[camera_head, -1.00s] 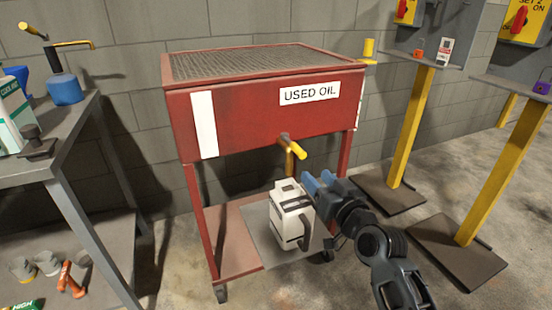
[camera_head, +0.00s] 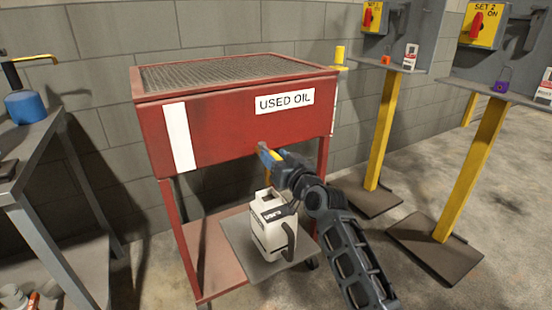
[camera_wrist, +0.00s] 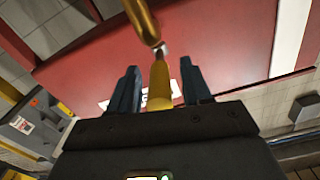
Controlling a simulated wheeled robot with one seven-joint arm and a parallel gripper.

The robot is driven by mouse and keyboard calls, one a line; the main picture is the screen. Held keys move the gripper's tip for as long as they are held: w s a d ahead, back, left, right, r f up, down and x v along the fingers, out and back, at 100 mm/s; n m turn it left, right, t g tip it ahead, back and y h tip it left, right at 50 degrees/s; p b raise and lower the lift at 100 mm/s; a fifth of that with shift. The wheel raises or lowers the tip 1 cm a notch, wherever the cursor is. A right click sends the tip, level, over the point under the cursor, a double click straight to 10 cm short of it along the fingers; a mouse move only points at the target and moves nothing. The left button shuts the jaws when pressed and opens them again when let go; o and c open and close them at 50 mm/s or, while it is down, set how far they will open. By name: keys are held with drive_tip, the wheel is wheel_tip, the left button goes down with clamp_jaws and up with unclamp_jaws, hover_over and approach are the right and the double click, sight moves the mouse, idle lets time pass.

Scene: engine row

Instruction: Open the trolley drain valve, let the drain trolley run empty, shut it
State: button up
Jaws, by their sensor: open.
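The drain trolley (camera_head: 228,141) is a red tank on legs with a mesh top, a "USED OIL" label and a white vertical strip on its front. Its drain valve (camera_head: 262,147) sticks out low on the front. My gripper (camera_head: 272,157) is open at the valve and partly covers it. In the wrist view, the yellow valve handle (camera_wrist: 159,86) lies between the two open fingers of my gripper (camera_wrist: 160,75), with a gap on both sides. The brass spout (camera_wrist: 143,20) is just beyond. No flow shows.
A white jug (camera_head: 265,236) stands on a grey plate (camera_head: 236,238) on the lower shelf, under the valve. A grey workbench (camera_head: 30,150) is at the left. Two yellow posts (camera_head: 381,130) with switch boxes stand at the right. Concrete floor is open at far right.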

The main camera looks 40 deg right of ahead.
drive_tip(key=shift+c, duration=0.5)
clamp_jaws()
